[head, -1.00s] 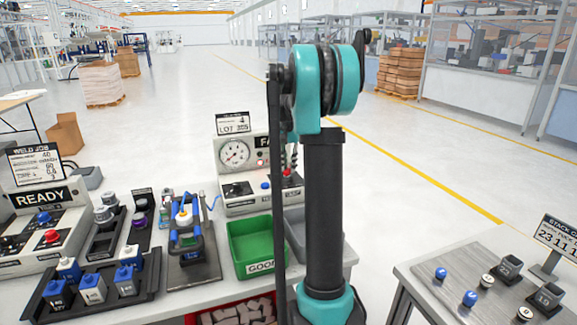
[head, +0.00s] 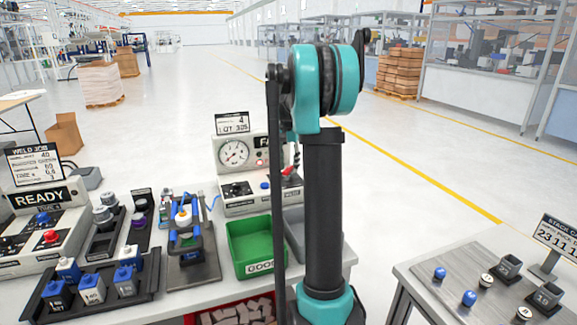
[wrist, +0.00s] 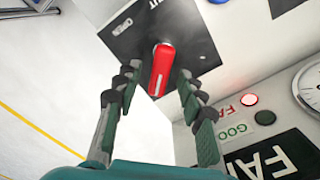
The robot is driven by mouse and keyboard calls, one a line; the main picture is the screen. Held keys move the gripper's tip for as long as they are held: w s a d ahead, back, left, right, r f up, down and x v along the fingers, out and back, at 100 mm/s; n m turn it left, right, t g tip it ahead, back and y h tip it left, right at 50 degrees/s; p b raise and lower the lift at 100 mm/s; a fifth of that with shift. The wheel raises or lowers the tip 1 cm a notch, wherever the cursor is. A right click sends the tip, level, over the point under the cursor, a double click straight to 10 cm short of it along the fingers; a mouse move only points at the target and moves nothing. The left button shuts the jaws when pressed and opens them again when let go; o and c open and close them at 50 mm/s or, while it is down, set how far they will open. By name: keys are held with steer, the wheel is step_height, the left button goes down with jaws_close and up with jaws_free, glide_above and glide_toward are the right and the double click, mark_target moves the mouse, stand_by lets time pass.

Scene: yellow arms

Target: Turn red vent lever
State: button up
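The red vent lever (wrist: 160,72) stands out from a dark plate (wrist: 190,35) in the wrist view. My gripper (wrist: 158,85) is open, with one finger on each side of the lever and a visible gap to both. Neither finger appears to touch it. In the head view the red lever (head: 291,170) shows small at the right side of the white gauge panel (head: 240,190). My arm's column hides most of my gripper there.
A red lamp (wrist: 249,99) and a green button (wrist: 264,117) sit right of my fingers, near the gauge (wrist: 312,85). A green bin (head: 250,240) stands in front of the panel. Blue-capped parts fill a dark tray (head: 75,305) at left.

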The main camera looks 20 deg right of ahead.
mark_target(289, 168)
step_height(289, 168, up, 12)
stand_by(0.4)
steer(key=shift+f, duration=0.15)
